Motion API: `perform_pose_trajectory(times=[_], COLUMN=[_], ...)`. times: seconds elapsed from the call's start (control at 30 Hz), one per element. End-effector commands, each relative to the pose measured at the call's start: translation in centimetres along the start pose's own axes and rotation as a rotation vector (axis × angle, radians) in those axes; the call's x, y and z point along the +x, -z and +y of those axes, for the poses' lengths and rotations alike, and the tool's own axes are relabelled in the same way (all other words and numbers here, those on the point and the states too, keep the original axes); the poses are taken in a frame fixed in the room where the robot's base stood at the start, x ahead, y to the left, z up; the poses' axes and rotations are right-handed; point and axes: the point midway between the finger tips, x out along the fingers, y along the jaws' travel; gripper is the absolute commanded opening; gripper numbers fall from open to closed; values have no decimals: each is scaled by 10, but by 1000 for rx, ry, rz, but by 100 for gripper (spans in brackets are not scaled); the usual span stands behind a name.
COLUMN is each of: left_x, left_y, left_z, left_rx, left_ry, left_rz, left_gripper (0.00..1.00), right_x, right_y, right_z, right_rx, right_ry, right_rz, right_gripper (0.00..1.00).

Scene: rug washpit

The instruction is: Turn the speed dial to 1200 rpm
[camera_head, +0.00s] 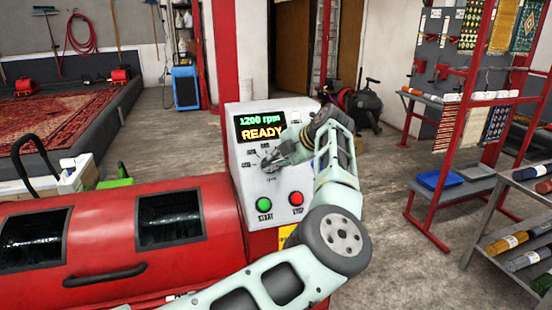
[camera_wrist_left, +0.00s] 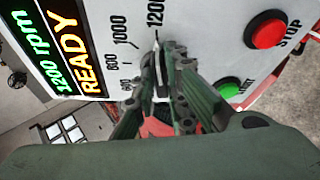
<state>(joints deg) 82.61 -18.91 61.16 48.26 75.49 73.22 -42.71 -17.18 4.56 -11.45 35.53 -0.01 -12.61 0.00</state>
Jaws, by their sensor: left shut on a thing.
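The control panel (camera_head: 245,190) is a white box at the end of a red machine, with a display (camera_head: 260,126) reading "1200 rpm" and "READY". My left gripper (camera_head: 272,163) is at the panel below the display, shut on the speed dial, which it mostly hides. In the left wrist view the gripper fingers (camera_wrist_left: 160,85) close around the dial (camera_wrist_left: 158,62), and the dial's visible tip lies near the 1200 label (camera_wrist_left: 155,14). Labels 1000 and 800 show beside it. My right gripper is not in view.
A green START button (camera_head: 264,204) and a red STOP button (camera_head: 296,198) sit just below the dial. The red drum machine (camera_head: 100,200) fills the lower left. A red rack (camera_head: 440,180) stands on the right, with open concrete floor before it.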

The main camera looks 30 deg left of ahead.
Motion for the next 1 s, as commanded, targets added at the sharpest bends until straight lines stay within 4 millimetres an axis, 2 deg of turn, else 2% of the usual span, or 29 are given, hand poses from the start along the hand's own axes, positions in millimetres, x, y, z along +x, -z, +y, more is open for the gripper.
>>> perform_pose_trajectory(times=[0.63,0.67,0.8,0.87,1.0], left_x=[1,1,1,1,1], left_y=[0,0,0,0,0], left_z=[-2,-2,-2,-2,-1], left_rx=[58,57,56,56,55], left_ry=[-17,-17,-17,-17,-18], left_rz=[2,2,2,1,1], left_gripper=[0,14,26,31,31], right_x=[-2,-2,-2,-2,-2], right_y=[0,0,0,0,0], right_z=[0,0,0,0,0], right_rx=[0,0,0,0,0], right_ry=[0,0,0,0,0], right_rz=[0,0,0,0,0], right_gripper=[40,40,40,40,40])
